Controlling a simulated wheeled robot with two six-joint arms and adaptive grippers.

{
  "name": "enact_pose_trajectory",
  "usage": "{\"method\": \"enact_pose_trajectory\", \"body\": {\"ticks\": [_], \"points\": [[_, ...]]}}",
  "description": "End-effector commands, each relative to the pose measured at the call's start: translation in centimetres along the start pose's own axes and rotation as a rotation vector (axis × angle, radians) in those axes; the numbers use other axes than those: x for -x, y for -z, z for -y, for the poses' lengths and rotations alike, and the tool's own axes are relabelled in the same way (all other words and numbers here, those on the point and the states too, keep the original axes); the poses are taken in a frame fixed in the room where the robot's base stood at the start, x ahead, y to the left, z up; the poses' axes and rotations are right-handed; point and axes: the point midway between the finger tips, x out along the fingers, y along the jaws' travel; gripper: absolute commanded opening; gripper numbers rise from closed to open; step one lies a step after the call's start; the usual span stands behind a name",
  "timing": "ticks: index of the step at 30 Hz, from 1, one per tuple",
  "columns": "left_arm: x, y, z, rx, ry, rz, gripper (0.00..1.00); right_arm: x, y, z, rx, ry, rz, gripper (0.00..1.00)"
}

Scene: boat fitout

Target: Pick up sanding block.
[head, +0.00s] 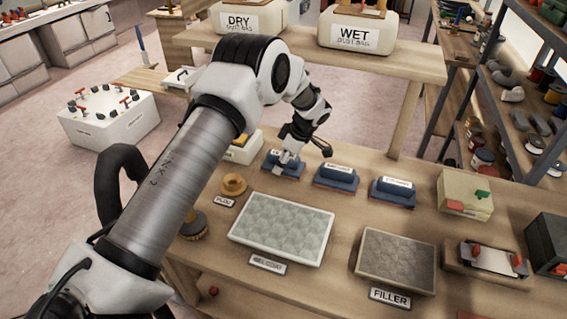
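Three blue sanding blocks with small white labels stand in a row on the wooden bench: a left one (270,165), a middle one (337,177) and a right one (393,192). The label words are too small to read surely. My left gripper (286,160) points down at the left block and partly covers it. Its fingertips are at or just above the block's top; I cannot tell whether they grip it. My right gripper is not in view.
In front of the blocks lie a pale patterned panel (282,228) and a grey-brown panel (396,262) beside a FILLER label (390,297). A round tan item (233,184) sits to the left. A raised shelf with DRY (252,20) and WET (357,32) bins stands behind.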

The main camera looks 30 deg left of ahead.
Motion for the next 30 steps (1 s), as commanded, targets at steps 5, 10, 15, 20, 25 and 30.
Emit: {"method": "enact_pose_trajectory", "body": {"ticks": [5, 10, 15, 20, 25, 30], "points": [[0.1, 0.1, 0.1, -0.001, 0.003, 0.000, 0.27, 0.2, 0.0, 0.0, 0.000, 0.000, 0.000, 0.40], [0.9, 0.4, 0.0, 0.001, -0.001, 0.001, 0.27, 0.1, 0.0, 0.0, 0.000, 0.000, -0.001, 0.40], [3.2, 1.3, -0.1, 0.002, -0.002, 0.001, 0.27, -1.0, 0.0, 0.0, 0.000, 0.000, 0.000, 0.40], [3.9, 1.1, 2.8, -0.003, 0.003, -0.001, 0.27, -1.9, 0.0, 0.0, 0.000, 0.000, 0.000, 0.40], [4.5, 0.5, 7.5, -0.004, 0.001, -0.001, 0.27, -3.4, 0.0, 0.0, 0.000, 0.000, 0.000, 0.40], [5.3, 0.0, 12.5, -0.002, -0.001, -0.001, 0.27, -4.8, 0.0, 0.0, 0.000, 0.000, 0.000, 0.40]]}}
